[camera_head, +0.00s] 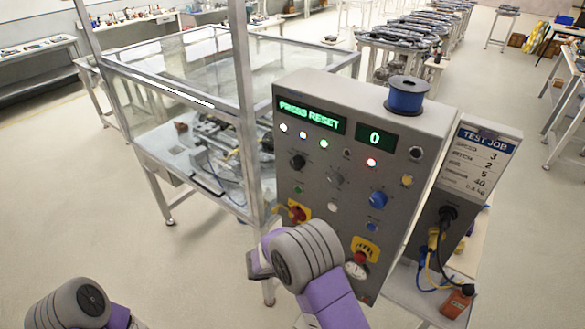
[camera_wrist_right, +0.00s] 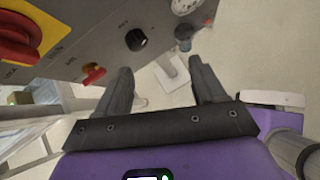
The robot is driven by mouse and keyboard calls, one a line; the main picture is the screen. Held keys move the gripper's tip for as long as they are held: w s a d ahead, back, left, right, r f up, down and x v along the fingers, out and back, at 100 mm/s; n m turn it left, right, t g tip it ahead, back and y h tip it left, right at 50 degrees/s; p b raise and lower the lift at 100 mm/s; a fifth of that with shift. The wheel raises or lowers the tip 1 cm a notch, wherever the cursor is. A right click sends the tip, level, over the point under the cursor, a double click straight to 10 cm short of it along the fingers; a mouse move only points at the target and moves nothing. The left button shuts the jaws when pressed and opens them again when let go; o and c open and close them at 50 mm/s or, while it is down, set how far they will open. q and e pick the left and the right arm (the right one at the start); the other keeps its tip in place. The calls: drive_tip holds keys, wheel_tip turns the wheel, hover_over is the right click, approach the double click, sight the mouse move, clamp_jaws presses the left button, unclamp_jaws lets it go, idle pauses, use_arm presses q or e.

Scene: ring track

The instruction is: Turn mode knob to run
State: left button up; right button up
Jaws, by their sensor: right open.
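The grey control panel (camera_head: 345,135) faces me in the head view. It carries a black knob (camera_head: 298,161), a grey knob (camera_head: 335,179) and a blue knob (camera_head: 378,199); their labels are too small to read, so I cannot tell which is the mode knob. In the right wrist view another black knob (camera_wrist_right: 136,38) sits on the panel, with a small red handle (camera_wrist_right: 93,74) beside it. My right gripper (camera_wrist_right: 165,82) is open and empty, its fingertips near the panel's lower part. My left gripper is out of view; only its arm shows.
A green display (camera_head: 311,114) reads PRESS RESET. A red and yellow switch (camera_head: 298,212) and a red knob on yellow (camera_head: 363,252) sit low on the panel. A blue spool (camera_head: 407,96) stands on top. A clear-walled cell (camera_head: 185,80) adjoins it on the left.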

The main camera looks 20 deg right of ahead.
drive_tip(key=w+a+r+n+t+h+p, duration=0.1)
drive_tip(key=w+r+t+h, duration=0.2)
drive_tip(key=r, duration=0.6)
drive_tip(key=w+a+r+n+t+h+p, duration=0.1)
drive_tip(key=w+a+r+n+t, duration=0.1)
drive_tip(key=w+r, duration=0.45)
drive_tip(key=t+h+p, duration=0.1)
drive_tip(key=t+p, duration=0.1)
drive_tip(key=t, duration=0.1)
approach(294, 165)
drive_tip(key=d, duration=0.1)
drive_tip(key=shift+n+h, duration=0.3)
drive_tip(key=shift+n, duration=0.1)
drive_tip(key=x, duration=0.8)
drive_tip(key=shift+w+a+f+p, duration=0.15)
drive_tip(key=shift+w+a+p, duration=0.05)
drive_tip(key=shift+w+p, duration=0.15)
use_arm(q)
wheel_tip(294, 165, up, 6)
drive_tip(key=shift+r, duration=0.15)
use_arm(e)
drive_tip(key=shift+c, duration=0.3)
